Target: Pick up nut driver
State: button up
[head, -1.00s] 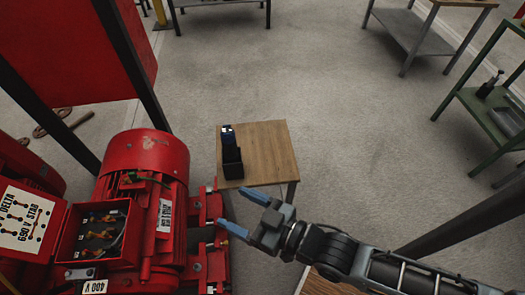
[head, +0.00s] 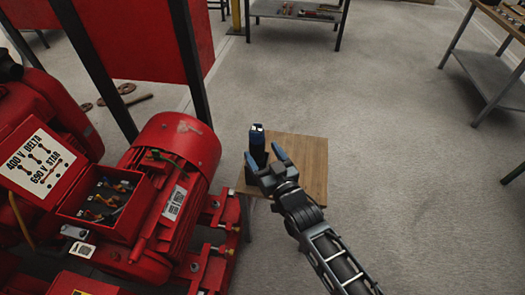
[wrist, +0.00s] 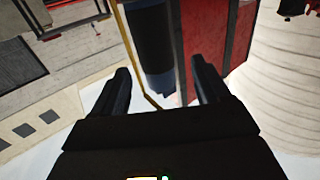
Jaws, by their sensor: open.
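A dark upright object with a blue and white top (head: 257,138) stands on a small wooden table (head: 312,170). It may be the nut driver in a black holder, but its shape is too small to tell. My gripper (head: 265,158) is open, its two fingers over the table and close to the object, partly covering its lower part. I cannot tell whether they touch. In the wrist view my gripper's fingers (wrist: 160,72) are apart with nothing clearly held. A dark blue upright shape shows beyond them; I cannot tell what it is.
A red motor (head: 175,165) with an open terminal box (head: 100,195) stands to the left of the table. A red panel (head: 130,40) on dark posts rises behind it. A workbench (head: 300,12) stands at the back. The floor right of the table is clear.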

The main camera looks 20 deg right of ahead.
aim_at(260, 146)
jog(key=shift+w+d+r, duration=0.1)
jog(key=shift+w, duration=1.25)
jog(key=shift+w+d+r, duration=0.1)
jog(key=shift+w, duration=1.2)
jog(key=c, duration=1.1)
jog(key=shift+c, duration=0.2)
